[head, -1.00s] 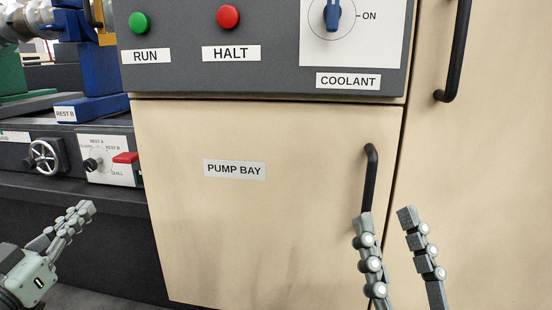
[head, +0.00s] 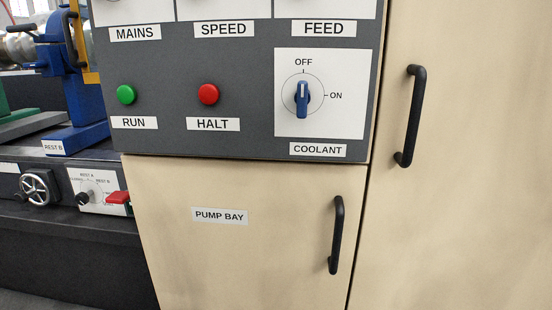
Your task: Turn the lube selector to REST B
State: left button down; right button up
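A small white plate (head: 103,182) with a black selector knob (head: 84,198) is on the dark machine front at the left edge. Its small print is hard to read; REST A can be made out above the knob. The word LUBE is not legible, and I cannot tell which mark the knob points to. Neither of my grippers is in view now.
A spoked handwheel (head: 38,187) is left of the plate. A blue stand (head: 82,110) labelled REST B is above. The cream cabinet (head: 230,255) stands close on the right, with black door handles (head: 336,235). The coolant knob (head: 302,93) points up at OFF.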

aim_at(82, 198)
jog(key=u, duration=1.25)
jog(key=z, duration=0.7)
jog(key=i+j+z, duration=0.1)
jog(key=j+z, duration=0.2)
jog(key=j, duration=0.15)
jog(key=j+z, duration=0.35)
jog(key=i+j, duration=0.05)
jog(key=j, duration=0.05)
